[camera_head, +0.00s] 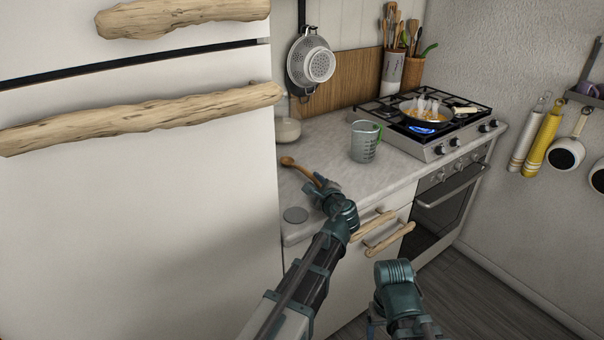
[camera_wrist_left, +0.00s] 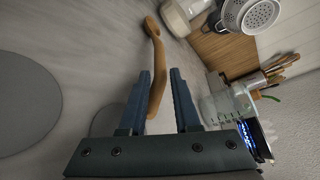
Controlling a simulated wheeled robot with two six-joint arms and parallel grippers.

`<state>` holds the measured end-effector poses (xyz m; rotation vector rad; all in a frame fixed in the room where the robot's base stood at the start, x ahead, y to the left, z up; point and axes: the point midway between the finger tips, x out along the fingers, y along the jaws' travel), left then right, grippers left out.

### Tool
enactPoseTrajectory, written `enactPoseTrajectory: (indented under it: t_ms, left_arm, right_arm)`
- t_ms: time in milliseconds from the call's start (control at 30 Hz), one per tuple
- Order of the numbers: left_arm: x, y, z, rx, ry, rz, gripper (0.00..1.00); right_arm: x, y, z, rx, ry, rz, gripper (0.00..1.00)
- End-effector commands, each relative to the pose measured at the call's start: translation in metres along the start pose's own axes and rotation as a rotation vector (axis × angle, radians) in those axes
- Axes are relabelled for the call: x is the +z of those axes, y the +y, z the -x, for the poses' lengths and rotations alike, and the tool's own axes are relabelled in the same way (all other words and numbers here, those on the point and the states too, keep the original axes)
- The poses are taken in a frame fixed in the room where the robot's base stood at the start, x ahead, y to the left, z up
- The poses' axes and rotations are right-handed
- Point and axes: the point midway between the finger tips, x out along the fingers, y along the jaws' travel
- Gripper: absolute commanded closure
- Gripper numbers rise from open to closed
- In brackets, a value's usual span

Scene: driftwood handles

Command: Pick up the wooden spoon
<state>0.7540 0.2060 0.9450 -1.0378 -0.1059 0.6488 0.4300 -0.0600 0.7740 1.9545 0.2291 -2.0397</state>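The wooden spoon (camera_head: 301,169) lies on the grey counter (camera_head: 376,183), its bowl pointing to the back left. My left gripper (camera_head: 321,187) is low at the spoon's handle end. In the left wrist view, the spoon (camera_wrist_left: 157,65) runs between the two fingers of my left gripper (camera_wrist_left: 160,75), with its bowl beyond them. The fingers are apart, and a gap shows between the handle and the right finger. The handle lies closer to the left finger. My right arm is at the bottom of the head view; its fingers cannot be made out.
A clear measuring jug (camera_head: 363,142) stands right of the spoon. A lidded white pot (camera_head: 287,130) is behind it. A pan (camera_head: 425,118) sits over a blue flame on the stove (camera_head: 437,146). The white fridge (camera_head: 140,220) borders the counter's left.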

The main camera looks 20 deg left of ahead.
Motion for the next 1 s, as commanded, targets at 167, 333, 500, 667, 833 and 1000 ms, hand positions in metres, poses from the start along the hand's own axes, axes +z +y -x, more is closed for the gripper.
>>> enactPoseTrajectory:
  t_ms: [167,333,500,667,833,1000]
  left_arm:
    - [-0.001,0.000,-0.013,0.001,-0.001,0.001,0.69]
    - [-0.002,0.001,-0.039,0.002,-0.002,0.002,0.69]
    - [-0.001,0.000,-0.056,0.001,-0.001,0.001,0.69]
    - [0.000,0.000,-0.055,0.001,0.000,0.001,0.69]
    - [0.000,0.000,-0.055,0.001,0.000,0.001,0.93]
    - [0.000,0.000,-0.055,0.001,0.000,0.001,1.00]
  right_arm:
    - [0.000,0.000,-0.003,0.000,0.000,0.000,0.24]
    - [-0.001,-0.001,-0.009,0.000,0.000,0.000,0.24]
    - [-0.001,-0.001,-0.012,0.000,0.000,0.000,0.24]
    - [-0.001,-0.001,-0.012,0.000,0.000,0.000,0.24]
    - [-0.001,-0.001,-0.012,0.000,0.000,0.000,0.24]
    - [-0.001,-0.001,-0.012,0.000,0.000,0.000,0.24]
